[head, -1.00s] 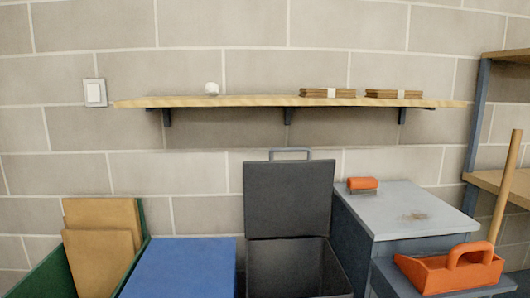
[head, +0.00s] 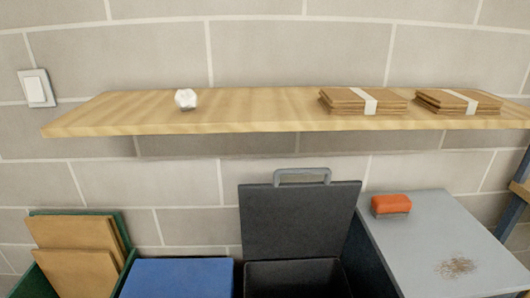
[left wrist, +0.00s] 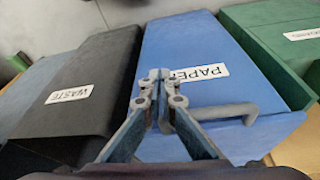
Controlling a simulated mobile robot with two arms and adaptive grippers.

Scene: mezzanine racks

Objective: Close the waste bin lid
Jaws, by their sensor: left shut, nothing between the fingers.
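The waste bin (head: 296,281) is dark grey, between the blue bin and the grey cabinet. Its lid (head: 300,222) stands open and upright at the back, with a grey handle (head: 302,176) on its top edge. In the left wrist view the dark bin (left wrist: 85,80) carries a WASTE label. My left gripper (left wrist: 158,76) is shut and empty in that view, in front of the blue bin (left wrist: 205,45) labelled PAPER, to one side of the waste bin. Contact with the blue bin cannot be told. Neither gripper shows in the head view.
A wooden shelf (head: 230,115) runs above the bins, bearing a white crumpled ball (head: 186,99) and cardboard stacks (head: 362,101). A green bin (head: 121,222) with cardboard stands at the left. The grey cabinet (head: 425,235) at the right bears an orange brush (head: 390,204).

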